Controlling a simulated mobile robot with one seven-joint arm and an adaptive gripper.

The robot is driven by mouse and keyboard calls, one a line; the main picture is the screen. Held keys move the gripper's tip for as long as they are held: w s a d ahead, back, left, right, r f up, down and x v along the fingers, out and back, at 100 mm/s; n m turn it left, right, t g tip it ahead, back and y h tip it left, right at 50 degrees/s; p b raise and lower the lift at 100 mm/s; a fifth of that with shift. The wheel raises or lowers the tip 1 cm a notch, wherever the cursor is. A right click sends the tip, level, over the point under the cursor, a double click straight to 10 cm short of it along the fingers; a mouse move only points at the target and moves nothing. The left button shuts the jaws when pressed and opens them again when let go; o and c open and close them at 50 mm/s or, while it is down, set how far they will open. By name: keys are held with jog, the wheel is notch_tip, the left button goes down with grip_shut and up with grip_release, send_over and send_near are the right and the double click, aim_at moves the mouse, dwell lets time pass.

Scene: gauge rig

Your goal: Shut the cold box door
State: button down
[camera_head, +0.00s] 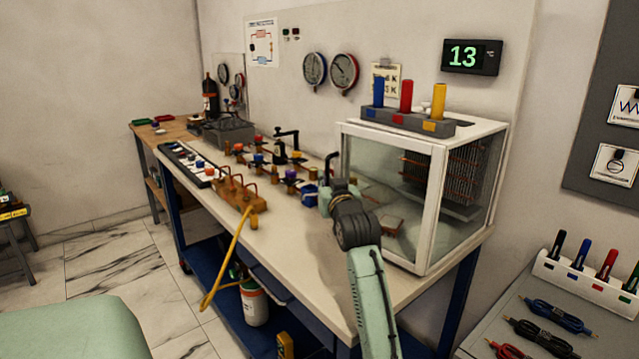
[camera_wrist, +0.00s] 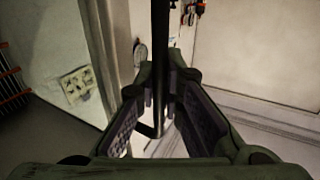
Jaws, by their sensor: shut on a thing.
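The cold box (camera_head: 433,200) is a white-framed, glass-walled box at the right of the bench. A black bar handle (camera_head: 329,163) stands at its left side, and it also shows in the wrist view (camera_wrist: 160,40). My gripper (camera_head: 331,190) is at this handle. In the wrist view its two fingers (camera_wrist: 161,85) lie on either side of the bar and are shut on it. The door's edges are hard to make out, and I cannot tell how far open it stands. My arm hides part of the box's lower left.
A grey block with blue, red and yellow cylinders (camera_head: 407,119) sits on the box. A pen rack (camera_head: 590,277) stands on the right table.

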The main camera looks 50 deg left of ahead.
jog(key=shift+w+m+t+h, duration=0.5)
jog(key=shift+w+t, duration=0.3)
jog(key=shift+w, duration=0.55)
jog(key=c, duration=1.7)
grip_release()
jog(key=shift+s+d, duration=0.25)
jog(key=v, duration=1.1)
jog(key=shift+d+f, duration=0.1)
jog(key=shift+d, duration=0.1)
